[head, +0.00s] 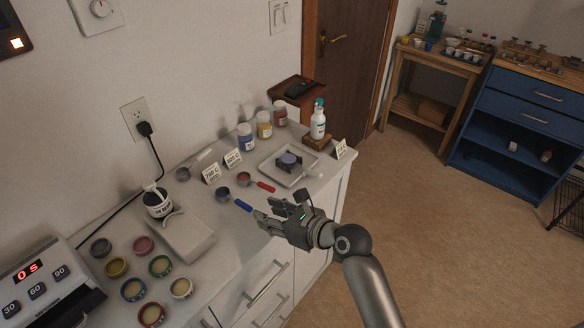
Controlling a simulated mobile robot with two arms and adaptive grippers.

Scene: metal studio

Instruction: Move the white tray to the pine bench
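The white tray (306,171) is square and lies flat on the white counter, towards its far end. A dark holder with a blue-grey round piece (288,160) stands on it. My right gripper (263,212) is in front of the tray, nearer the camera, over the counter's front edge. Its fingers point left, are spread apart and hold nothing that I can see. It looks clear of the tray. A light wooden bench (408,103), which looks like the pine bench, stands across the room by the door, with a lower shelf. My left gripper is out of view.
The counter (223,256) holds several lidded jars (247,136), a white bottle (318,120) on a wooden block, label cards, scoops and small pots. Cups and bottles crowd the bench top. A blue cabinet (520,115) stands right of it. The floor (430,220) between is clear.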

